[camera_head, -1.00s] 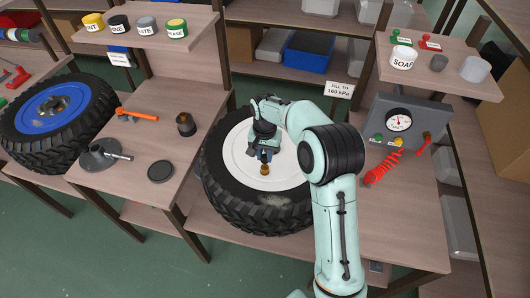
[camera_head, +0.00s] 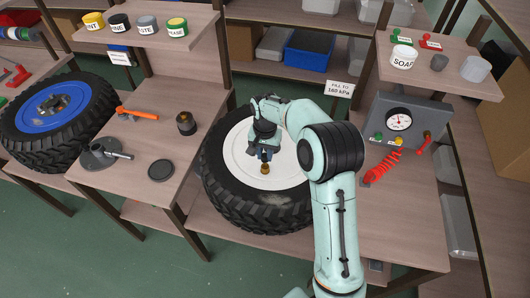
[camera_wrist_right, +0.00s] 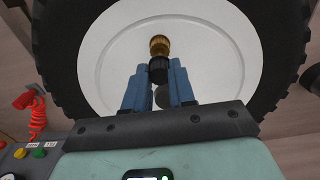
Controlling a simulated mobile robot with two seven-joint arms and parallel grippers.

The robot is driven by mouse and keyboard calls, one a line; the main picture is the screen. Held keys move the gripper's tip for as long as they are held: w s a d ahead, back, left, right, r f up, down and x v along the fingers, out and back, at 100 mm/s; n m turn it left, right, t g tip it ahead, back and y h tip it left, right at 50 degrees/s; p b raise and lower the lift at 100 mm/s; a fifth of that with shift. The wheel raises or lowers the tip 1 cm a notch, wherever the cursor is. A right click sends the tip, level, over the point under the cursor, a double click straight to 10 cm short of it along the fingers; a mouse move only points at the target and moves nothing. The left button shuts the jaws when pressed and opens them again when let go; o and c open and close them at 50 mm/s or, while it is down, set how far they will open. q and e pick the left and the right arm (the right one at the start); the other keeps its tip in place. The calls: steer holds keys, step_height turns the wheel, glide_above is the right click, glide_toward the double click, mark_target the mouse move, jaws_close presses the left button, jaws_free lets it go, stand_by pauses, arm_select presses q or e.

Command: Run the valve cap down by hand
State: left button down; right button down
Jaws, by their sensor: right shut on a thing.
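My right gripper (camera_head: 264,157) is over the white-rimmed wheel (camera_head: 235,150), near the middle of its disc. In the right wrist view its blue fingers (camera_wrist_right: 157,82) are shut on a small black piece, which I take as the valve cap (camera_wrist_right: 158,69). A ribbed brass piece, apparently the valve (camera_wrist_right: 159,44), is in line with it just past the fingertips. The brass also shows below the gripper in the head view (camera_head: 265,169). The fingers hide part of the join, so I cannot tell how far the cap sits on. My left gripper is out of view.
A gauge box (camera_head: 408,125) with a red coiled hose (camera_head: 383,167) stands right of the wheel. A blue-rimmed wheel (camera_head: 55,125) is at the left. An orange-handled tool (camera_head: 138,114) and a dark round lid (camera_head: 160,170) lie on the left bench. Soap (camera_head: 403,58) stands on the upper shelf.

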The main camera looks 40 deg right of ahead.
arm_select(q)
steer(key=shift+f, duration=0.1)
arm_select(e)
steer(key=shift+f, duration=0.15)
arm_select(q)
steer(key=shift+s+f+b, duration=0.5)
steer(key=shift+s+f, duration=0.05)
arm_select(e)
steer(key=shift+f, duration=1.25)
